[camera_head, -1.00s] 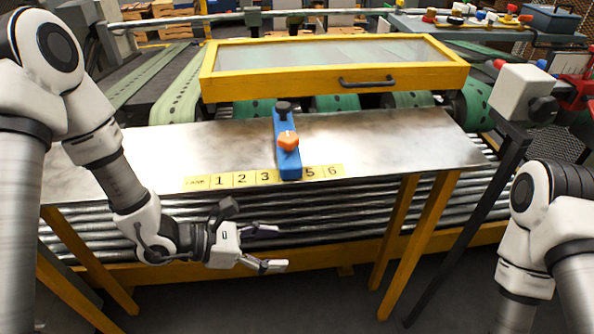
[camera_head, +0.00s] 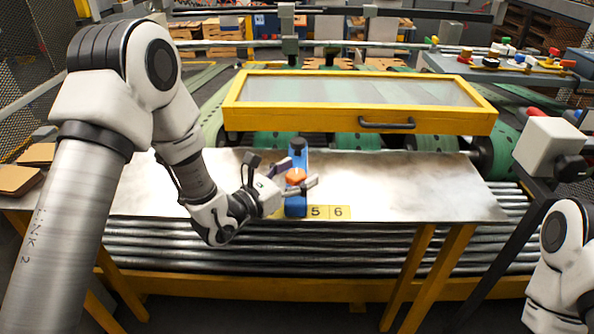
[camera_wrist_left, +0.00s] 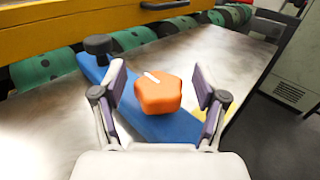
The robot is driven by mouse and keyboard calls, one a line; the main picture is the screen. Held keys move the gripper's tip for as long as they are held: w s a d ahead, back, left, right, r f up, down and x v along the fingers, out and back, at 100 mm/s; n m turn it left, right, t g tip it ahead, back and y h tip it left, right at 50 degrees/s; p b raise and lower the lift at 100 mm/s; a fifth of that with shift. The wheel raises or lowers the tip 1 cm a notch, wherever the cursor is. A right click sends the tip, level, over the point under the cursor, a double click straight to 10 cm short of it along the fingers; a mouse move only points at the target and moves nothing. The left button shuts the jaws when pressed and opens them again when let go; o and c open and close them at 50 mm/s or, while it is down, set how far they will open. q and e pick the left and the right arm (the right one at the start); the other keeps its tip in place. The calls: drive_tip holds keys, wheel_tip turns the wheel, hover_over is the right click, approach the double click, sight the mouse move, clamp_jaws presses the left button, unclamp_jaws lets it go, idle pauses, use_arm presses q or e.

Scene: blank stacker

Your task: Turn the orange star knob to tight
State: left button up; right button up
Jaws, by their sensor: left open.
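The orange star knob (camera_head: 295,176) sits on a blue bar (camera_head: 296,208) that lies across the metal table. In the left wrist view the knob (camera_wrist_left: 158,94) shows a white mark on top, pointing to its upper left. My left gripper (camera_head: 306,165) is open, with its fingers on either side of the knob. In the left wrist view the fingers (camera_wrist_left: 165,92) look apart from the knob, with gaps on both sides. A black knob (camera_head: 297,146) stands at the far end of the blue bar. My right gripper is out of view; only part of my right arm shows.
The metal table (camera_head: 410,190) is bare to the right of the bar. A yellow-framed guard with a clear panel (camera_head: 350,91) and black handle stands behind it. A yellow number strip (camera_head: 328,212) runs along the front edge. A white box on a post (camera_head: 548,146) stands at right.

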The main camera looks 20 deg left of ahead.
use_arm(q)
drive_tip(key=shift+s+a, duration=0.1)
drive_tip(key=shift+a, duration=0.05)
drive_tip(key=c, duration=1.2)
drive_tip(key=shift+o, duration=0.2)
